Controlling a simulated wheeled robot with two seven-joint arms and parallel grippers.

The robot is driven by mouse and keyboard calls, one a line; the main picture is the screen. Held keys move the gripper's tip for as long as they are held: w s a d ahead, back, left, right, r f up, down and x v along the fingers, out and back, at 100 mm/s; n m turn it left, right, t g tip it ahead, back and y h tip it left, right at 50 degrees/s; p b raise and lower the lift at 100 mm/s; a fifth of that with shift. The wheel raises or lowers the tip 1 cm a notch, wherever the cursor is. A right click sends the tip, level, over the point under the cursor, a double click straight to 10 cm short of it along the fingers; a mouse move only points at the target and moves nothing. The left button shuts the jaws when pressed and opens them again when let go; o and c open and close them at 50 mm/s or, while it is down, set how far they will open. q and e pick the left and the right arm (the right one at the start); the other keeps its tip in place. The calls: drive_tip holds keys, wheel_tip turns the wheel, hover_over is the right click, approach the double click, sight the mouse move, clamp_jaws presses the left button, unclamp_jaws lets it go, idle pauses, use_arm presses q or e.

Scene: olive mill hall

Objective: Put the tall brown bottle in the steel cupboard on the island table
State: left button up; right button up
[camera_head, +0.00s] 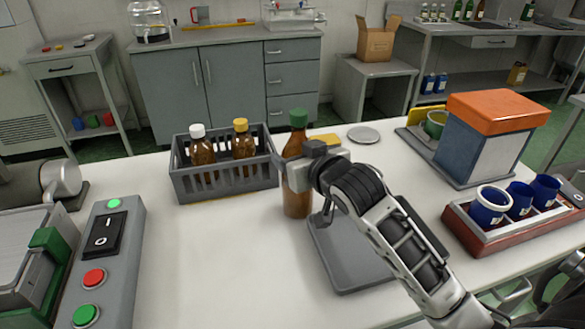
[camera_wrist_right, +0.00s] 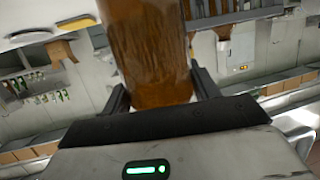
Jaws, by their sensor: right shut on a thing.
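The tall brown bottle (camera_head: 297,196) has a green cap and is upright over the white island table (camera_head: 215,255). My right gripper (camera_head: 300,172) is shut on its body; I cannot tell whether its base touches the tabletop. In the right wrist view the brown bottle (camera_wrist_right: 152,60) fills the space between the two fingers (camera_wrist_right: 160,92). A grey cupboard (camera_head: 185,90) with doors and drawers stands at the back wall, its doors closed. My left gripper is not in view.
A grey crate (camera_head: 225,183) with two smaller brown bottles is left of the held bottle. A grey flat plate (camera_head: 345,260) lies under my right arm. An orange-topped box (camera_head: 490,140) and a rack of blue cups (camera_head: 510,225) stand right. The table's front middle is clear.

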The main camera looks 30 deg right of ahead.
drive_tip(key=o, duration=1.6)
drive_tip(key=shift+f, duration=0.4)
